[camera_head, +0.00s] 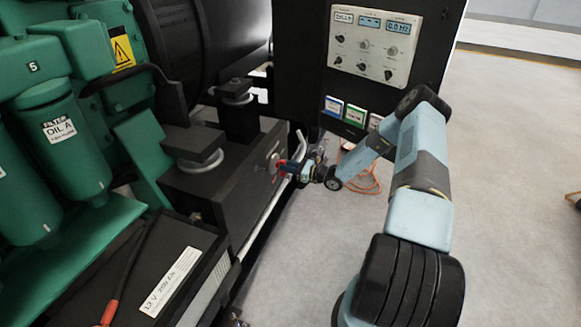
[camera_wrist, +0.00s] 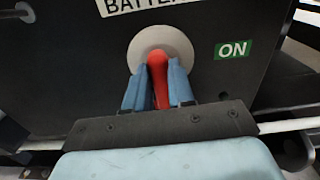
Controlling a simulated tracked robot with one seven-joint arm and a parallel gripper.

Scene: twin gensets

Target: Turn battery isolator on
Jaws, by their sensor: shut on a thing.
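The battery isolator is a red handle (camera_wrist: 158,80) on a round pale disc (camera_wrist: 160,42), set in a black panel. In the wrist view the handle stands roughly upright, leaning slightly, with its lower end between my fingers. A green ON label (camera_wrist: 233,49) is to the right of the disc. My gripper (camera_wrist: 158,90) has its two blue fingers closed on either side of the red handle. In the head view my gripper (camera_head: 291,168) reaches the side of the black box from the right, and the disc (camera_head: 273,162) shows just beyond it. The handle is mostly hidden there.
A control panel (camera_head: 375,45) with knobs and displays stands behind my arm. Green engine parts with an oil filter (camera_head: 66,140) are on the left. A battery (camera_head: 170,280) is at the lower left. An orange cable (camera_head: 367,180) lies on the floor.

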